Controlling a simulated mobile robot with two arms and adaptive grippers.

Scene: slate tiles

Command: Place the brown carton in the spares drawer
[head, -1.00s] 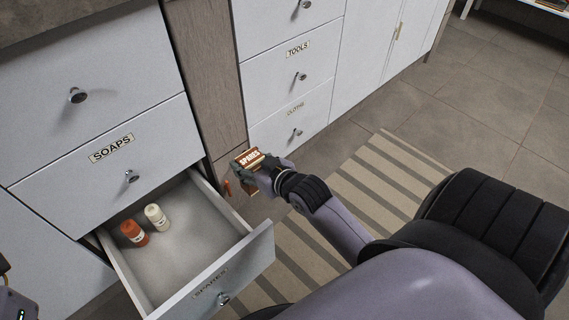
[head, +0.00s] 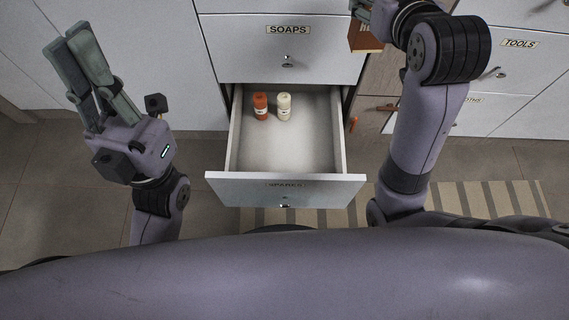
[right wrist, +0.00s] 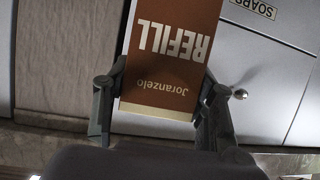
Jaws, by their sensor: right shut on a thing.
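The brown carton (head: 364,38) shows at the top of the head view, partly hidden by my right gripper (head: 362,8). In the right wrist view the carton (right wrist: 172,55) is brown and white with "REFILL" upside down, between the fingers of my right gripper (right wrist: 158,95), which is shut on it. The spares drawer (head: 335,190) is pulled open below the soaps drawer. The carton is above and to the right of its opening. My left gripper (head: 68,42) is shut and empty, left of the drawer, its fingers side by side.
An orange bottle (head: 261,107) and a cream bottle (head: 284,107) stand at the back left inside the open drawer; its front and right floor is clear. The closed soaps drawer (head: 330,50) is above. A striped rug (head: 470,203) lies at right.

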